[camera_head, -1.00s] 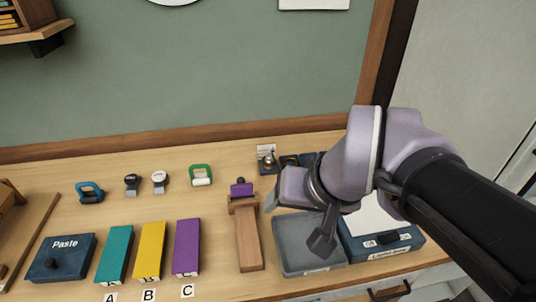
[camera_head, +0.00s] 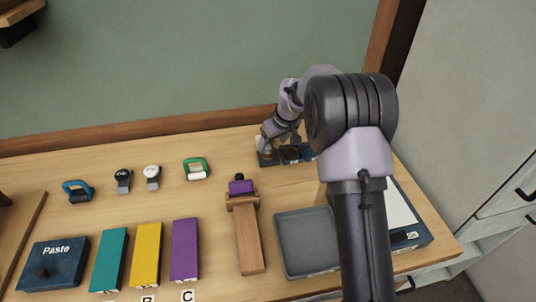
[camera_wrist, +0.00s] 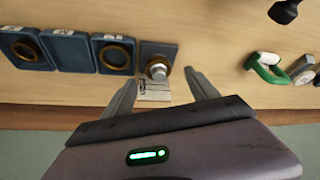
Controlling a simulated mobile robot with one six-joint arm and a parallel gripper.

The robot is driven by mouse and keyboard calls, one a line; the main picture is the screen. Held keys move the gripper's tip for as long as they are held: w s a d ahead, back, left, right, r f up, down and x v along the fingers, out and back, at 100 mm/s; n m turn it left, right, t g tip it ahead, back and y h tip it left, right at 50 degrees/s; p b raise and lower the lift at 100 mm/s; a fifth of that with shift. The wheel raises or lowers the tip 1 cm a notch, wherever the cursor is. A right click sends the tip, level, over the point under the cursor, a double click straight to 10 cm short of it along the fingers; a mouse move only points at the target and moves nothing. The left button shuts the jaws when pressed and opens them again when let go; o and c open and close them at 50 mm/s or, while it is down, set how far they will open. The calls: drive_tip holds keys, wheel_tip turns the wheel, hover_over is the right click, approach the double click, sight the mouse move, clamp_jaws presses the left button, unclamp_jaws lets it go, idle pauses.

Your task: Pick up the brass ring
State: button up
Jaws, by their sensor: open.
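A row of small blue trays stands at the back of the bench. In the wrist view, one tray holds a brassy ring (camera_wrist: 116,56) lying flat, and the far-left tray holds a darker ring (camera_wrist: 27,50). Which is the brass ring is hard to tell. The end tray (camera_wrist: 172,48) holds a silver upright piece (camera_wrist: 158,69). My gripper (camera_wrist: 160,78) is open and empty, its fingers either side of this end tray's near edge and a white label. In the head view, the trays (camera_head: 291,153) are partly hidden by my arm.
A wooden stand with a purple block (camera_head: 240,187) and a grey tray (camera_head: 300,240) lie in front. The wall is close behind.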

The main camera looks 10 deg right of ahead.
sight(270, 150)
drive_tip(key=x, duration=0.1)
drive_tip(key=b+x, duration=0.1)
drive_tip(key=x, duration=0.1)
drive_tip(key=b+x, duration=0.1)
drive_tip(key=x, duration=0.1)
drive_tip(key=shift+d+f, duration=0.25)
drive_tip(key=shift+w+f, duration=0.1)
drive_tip(key=shift+w, duration=0.1)
drive_tip(key=shift+s+r, duration=0.1)
drive_tip(key=shift+r, duration=0.1)
drive_tip(key=shift+c, duration=0.8)
clamp_jaws()
